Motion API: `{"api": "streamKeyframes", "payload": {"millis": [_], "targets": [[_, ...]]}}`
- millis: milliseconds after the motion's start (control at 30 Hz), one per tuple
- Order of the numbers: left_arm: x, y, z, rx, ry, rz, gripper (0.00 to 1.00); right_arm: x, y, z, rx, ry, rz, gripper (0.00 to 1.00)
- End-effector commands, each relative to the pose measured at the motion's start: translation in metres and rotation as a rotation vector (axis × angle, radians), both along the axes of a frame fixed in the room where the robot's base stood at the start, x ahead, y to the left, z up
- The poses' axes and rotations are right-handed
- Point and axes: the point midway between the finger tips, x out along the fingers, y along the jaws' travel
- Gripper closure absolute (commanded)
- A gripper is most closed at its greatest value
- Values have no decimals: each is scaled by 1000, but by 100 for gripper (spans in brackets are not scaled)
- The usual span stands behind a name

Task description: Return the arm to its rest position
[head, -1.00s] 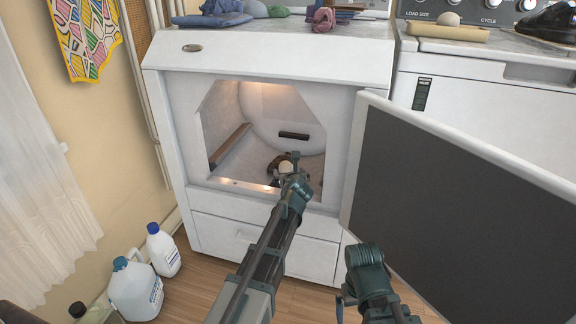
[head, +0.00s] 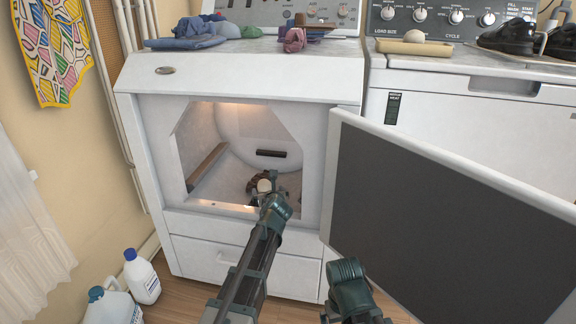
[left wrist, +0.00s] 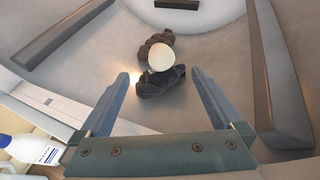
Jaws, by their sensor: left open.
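My left arm reaches from the bottom of the head view to the open front of the white dryer (head: 145,185). My left gripper (head: 265,186) is at the opening; in the left wrist view its two fingers (left wrist: 161,74) are apart with nothing between them. Beyond the fingertips, inside the drum, lie a pale round ball (left wrist: 162,57) and dark, lumpy items (left wrist: 161,84). In the head view the gripper partly hides them. A teal part of my right arm (head: 348,286) shows low in the head view; its fingers cannot be made out.
The dryer door (head: 440,215) stands open to the right, close to my right arm. A washer (head: 450,105) is behind it. Bottles (head: 141,277) stand on the floor at left. Folded cloths (head: 190,38) lie on the dryer top.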

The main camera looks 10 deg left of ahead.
Motion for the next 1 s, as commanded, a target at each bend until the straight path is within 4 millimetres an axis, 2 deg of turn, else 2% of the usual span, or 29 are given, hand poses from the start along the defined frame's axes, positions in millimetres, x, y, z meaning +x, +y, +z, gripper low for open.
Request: {"api": "streamKeyframes", "payload": {"millis": [267, 800, 1000], "targets": [[21, 7, -11, 0, -1, 0, 0, 0, 0, -11, 0, 0, 0, 0], [104, 38, -48, 0, -1, 1, 0, 0, 0, -48, 0, 0, 0, 0], [103, 39, -59, 0, 0, 0, 0, 0, 0, -59, 0, 0, 0, 0]]}}
